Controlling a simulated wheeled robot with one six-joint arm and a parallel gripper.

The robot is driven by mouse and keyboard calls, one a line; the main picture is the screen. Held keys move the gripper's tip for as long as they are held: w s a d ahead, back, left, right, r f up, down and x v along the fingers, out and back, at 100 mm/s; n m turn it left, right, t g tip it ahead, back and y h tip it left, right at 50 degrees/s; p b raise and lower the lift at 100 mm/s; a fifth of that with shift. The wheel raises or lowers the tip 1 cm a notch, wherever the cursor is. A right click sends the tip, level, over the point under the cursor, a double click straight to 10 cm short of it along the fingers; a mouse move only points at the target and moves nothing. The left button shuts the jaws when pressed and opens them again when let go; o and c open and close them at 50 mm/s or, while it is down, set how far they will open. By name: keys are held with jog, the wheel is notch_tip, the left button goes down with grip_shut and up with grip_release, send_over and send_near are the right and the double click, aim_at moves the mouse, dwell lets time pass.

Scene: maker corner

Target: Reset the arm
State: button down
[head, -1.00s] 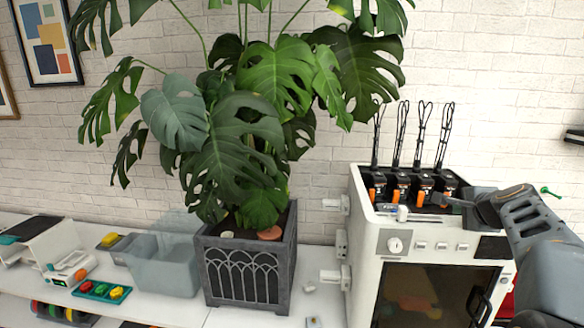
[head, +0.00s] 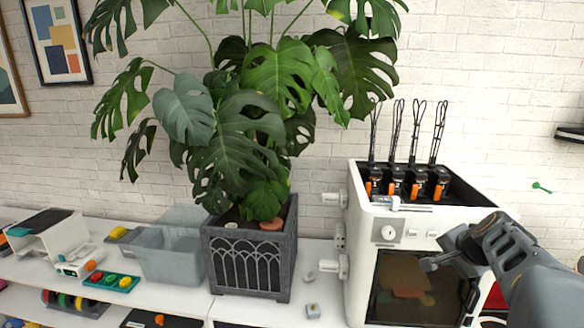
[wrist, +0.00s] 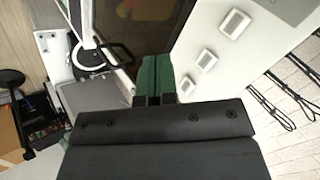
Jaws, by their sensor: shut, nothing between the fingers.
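My gripper (head: 432,264) is in front of the upper part of the white machine (head: 360,240), near its dark window. Its fingers are together with nothing between them. The machine's white front with square buttons (wrist: 206,60) lies to the right of the fingers there. My arm reaches in from the lower right of the head view and hides part of the machine's right side.
A monstera in a grey planter (head: 222,275) stands left of the machine. Further left are a clear bin (head: 170,262) and a teal tray with coloured pieces (head: 112,282). Several black tools with orange parts (head: 395,185) stand in the machine's top. A small grey block (head: 313,311) lies on the counter.

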jog(key=s+a+f+n+g, duration=0.1)
jog(key=s+a+f+n, duration=0.2)
jog(key=s+a+n, duration=0.3)
jog(key=s+a+f+n+g, duration=0.2)
jog(key=s+a+n, duration=0.4)
jog(key=s+a, duration=0.4)
jog(key=a+f, duration=0.1)
jog(key=a, duration=0.2)
jog(key=shift+a+f+n, duration=0.2)
jog(key=shift+f+n, duration=0.15)
jog(key=shift+n, duration=0.05)
